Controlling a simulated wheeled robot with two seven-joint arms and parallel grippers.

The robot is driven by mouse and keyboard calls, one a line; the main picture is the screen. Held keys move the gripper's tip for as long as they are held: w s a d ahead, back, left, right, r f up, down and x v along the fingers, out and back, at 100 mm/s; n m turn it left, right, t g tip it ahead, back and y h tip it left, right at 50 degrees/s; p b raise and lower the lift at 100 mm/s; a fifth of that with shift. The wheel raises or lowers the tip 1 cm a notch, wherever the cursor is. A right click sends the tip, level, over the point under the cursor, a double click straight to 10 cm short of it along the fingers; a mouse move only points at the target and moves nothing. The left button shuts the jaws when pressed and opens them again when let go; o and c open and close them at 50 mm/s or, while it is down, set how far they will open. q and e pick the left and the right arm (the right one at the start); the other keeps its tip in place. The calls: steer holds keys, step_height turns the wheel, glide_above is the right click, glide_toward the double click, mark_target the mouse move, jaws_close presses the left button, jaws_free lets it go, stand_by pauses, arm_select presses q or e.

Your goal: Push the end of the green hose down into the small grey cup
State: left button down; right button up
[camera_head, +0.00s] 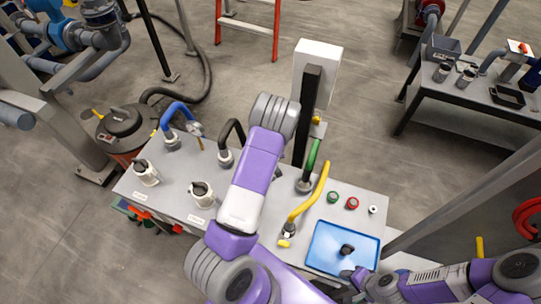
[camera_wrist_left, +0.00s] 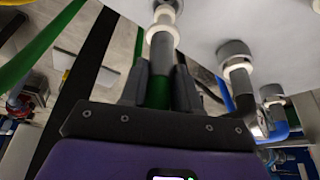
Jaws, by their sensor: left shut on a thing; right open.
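The green hose (camera_head: 313,155) stands near the middle of the grey bench, its lower end at the small grey cup (camera_head: 304,185). In the left wrist view, which looks upside down, my left gripper (camera_wrist_left: 160,88) is shut on the green hose (camera_wrist_left: 158,95). A grey sleeve and a white ring sit between the fingers and the cup (camera_wrist_left: 165,8). The hose end lines up with the cup and appears to meet it; I cannot tell how deep it sits. In the head view my left arm hides most of its gripper. My right gripper (camera_head: 346,273) is open near the blue tray.
The blue tray (camera_head: 322,258) holds a dark part. A yellow hose (camera_head: 312,203), black hose (camera_head: 233,127) and blue hose (camera_head: 177,112) stand nearby. A white box (camera_head: 325,58) stands behind.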

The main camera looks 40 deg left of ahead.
arm_select(q)
steer(key=shift+f+b, duration=2.5)
steer(key=shift+f, duration=0.3)
steer(key=c, duration=0.7)
jaws_free()
steer(key=shift+c, duration=0.2)
steer(key=shift+r, duration=0.1)
steer(key=v, duration=0.7)
steer(key=shift+r+p, duration=0.25)
steer(key=shift+p, duration=0.15)
